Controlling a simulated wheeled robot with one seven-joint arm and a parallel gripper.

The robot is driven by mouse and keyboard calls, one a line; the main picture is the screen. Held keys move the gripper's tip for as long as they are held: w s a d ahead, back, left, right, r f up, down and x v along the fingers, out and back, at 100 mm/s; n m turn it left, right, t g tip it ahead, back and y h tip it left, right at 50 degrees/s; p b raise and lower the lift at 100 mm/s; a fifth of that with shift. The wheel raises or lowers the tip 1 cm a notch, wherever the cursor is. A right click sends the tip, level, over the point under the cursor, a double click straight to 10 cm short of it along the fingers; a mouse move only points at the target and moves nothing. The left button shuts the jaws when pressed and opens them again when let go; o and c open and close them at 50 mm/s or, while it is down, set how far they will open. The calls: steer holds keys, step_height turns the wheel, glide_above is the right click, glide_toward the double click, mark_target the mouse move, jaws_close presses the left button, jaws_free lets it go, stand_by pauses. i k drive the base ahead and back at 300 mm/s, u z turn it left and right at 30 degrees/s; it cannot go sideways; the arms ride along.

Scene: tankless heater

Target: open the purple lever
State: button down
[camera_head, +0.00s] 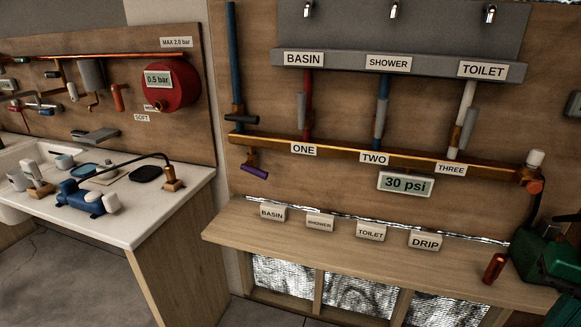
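The purple lever (255,172) is a short handle low on the left of the wooden wall panel. It hangs just under the left end of the copper manifold pipe (330,153), at the foot of the blue vertical pipe (232,55). It points right and tilts slightly downward. A dark lever (241,119) sits above it on the blue pipe. My gripper is not in view.
A wooden shelf (350,255) with several label blocks runs below the manifold. A gauge reading 30 psi (405,184) hangs under the pipe. A white counter (130,215) with a blue pump (85,198) stands left. A green machine (535,262) stands right.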

mark_target(246, 166)
steer(key=z, duration=2.15)
steer(key=k, duration=1.15)
steer(key=u, duration=2.25)
steer(key=i, duration=1)
